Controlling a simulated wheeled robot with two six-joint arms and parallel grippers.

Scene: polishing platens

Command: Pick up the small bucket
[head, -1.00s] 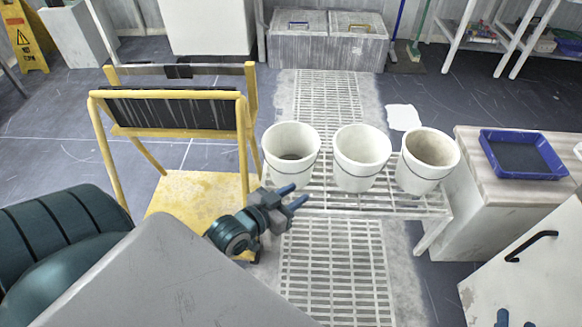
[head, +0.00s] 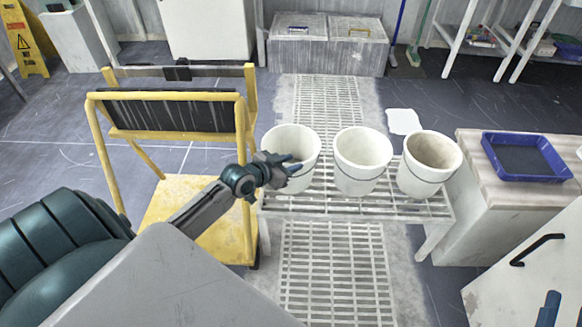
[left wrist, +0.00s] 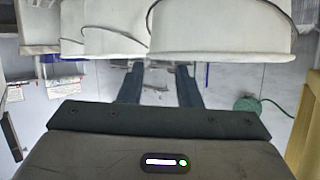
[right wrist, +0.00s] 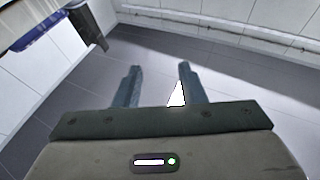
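Three white buckets of similar size stand in a row on a slatted white rack (head: 350,205): a left one (head: 293,140), a middle one (head: 361,150) and a right one (head: 431,152) with a brownish inside. My left gripper (head: 294,164) is at the front left of the left bucket, overlapping its side; I cannot tell if it touches. In the left wrist view the fingers (left wrist: 158,82) are apart with nothing between them, and the nearest bucket (left wrist: 222,35) fills the upper part. My right gripper (right wrist: 160,78) is open and empty over the floor.
A yellow trolley (head: 200,200) stands left of the rack, close to my left arm. A cabinet at the right carries a blue tray (head: 523,158). Grey bins (head: 325,48) stand at the back. A floor grating (head: 330,275) lies in front of the rack.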

